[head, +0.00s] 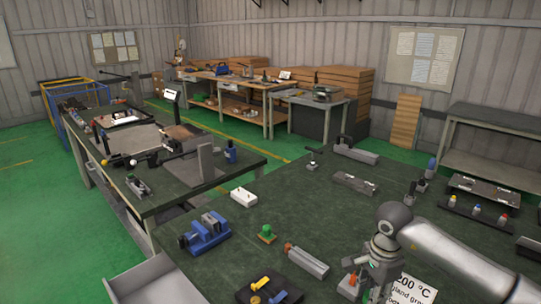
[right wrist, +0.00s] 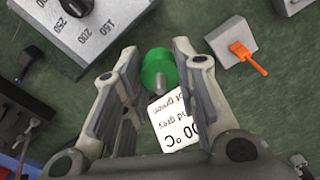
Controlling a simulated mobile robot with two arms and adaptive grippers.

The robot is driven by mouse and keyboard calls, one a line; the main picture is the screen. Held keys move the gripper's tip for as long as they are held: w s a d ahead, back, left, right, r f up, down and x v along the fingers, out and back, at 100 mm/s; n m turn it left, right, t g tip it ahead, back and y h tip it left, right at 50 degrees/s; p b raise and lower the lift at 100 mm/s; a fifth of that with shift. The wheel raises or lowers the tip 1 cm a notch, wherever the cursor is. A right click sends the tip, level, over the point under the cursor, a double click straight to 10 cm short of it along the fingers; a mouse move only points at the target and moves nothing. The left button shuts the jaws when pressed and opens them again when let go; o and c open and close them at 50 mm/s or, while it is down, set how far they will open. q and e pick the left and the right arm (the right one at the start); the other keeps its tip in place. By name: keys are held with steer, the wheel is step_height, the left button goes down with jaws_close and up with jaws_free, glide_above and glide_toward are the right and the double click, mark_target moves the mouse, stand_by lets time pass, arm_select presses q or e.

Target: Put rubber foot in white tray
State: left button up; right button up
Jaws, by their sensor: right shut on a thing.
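My right gripper (head: 376,266) is over the front right of the near dark green bench. In the right wrist view its fingers (right wrist: 158,82) are around a green round piece (right wrist: 158,66) with a short grey stem. This piece looks like the rubber foot; the grip closes on it, though the contact is partly hidden. A small white block-like thing (head: 244,196) with dark spots lies at the near bench's left edge; I cannot tell whether it is the white tray. My left gripper is not in view.
A printed card (head: 408,291) lies below the right gripper.

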steer(key=s+a+r+n, duration=0.3)
steer(key=s+a+n, duration=0.1)
steer(key=s+n, duration=0.3)
steer(key=s+a+r+n, duration=0.3)
steer(key=s+a+n, duration=0.2)
steer(key=s+n, duration=0.2)
steer(key=shift+s+n, duration=0.4)
steer(key=shift+n, duration=0.3)
steer(key=shift+a, duration=0.1)
